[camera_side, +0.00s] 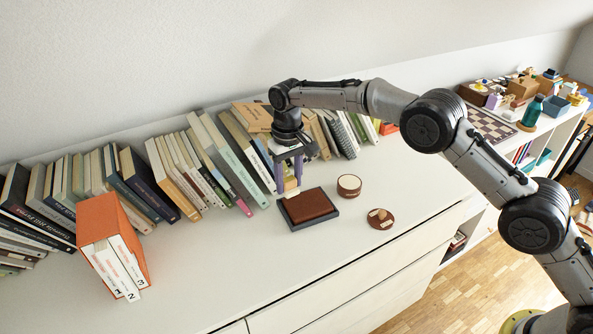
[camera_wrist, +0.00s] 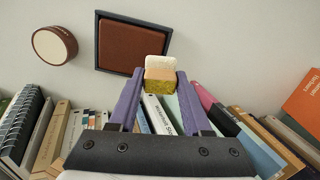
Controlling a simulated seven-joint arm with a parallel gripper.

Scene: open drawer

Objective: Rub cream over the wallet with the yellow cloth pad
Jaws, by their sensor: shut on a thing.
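The brown wallet (camera_side: 309,205) lies flat in a dark tray (camera_side: 330,218) on the white cabinet top. The wallet also shows in the wrist view (camera_wrist: 133,45), with the dark tray rim (camera_wrist: 98,42) around it. My gripper (camera_side: 290,186) is shut on the yellow cloth pad (camera_wrist: 160,84), which has a pale, cream-coloured face. In the side view, the pad (camera_side: 291,193) is at the tray's back left edge; whether it touches anything there is unclear. A round cream tin (camera_side: 349,187) with a pale top stands right of the tray. A brown lid with a knob (camera_side: 380,218) lies in front of it.
A row of books (camera_side: 190,165) leans along the wall behind my gripper. An orange book box (camera_side: 112,245) stands at the left. The cabinet top (camera_side: 230,270) is clear in front of the tray. A chessboard (camera_side: 492,128) and small items sit on a far shelf at the right.

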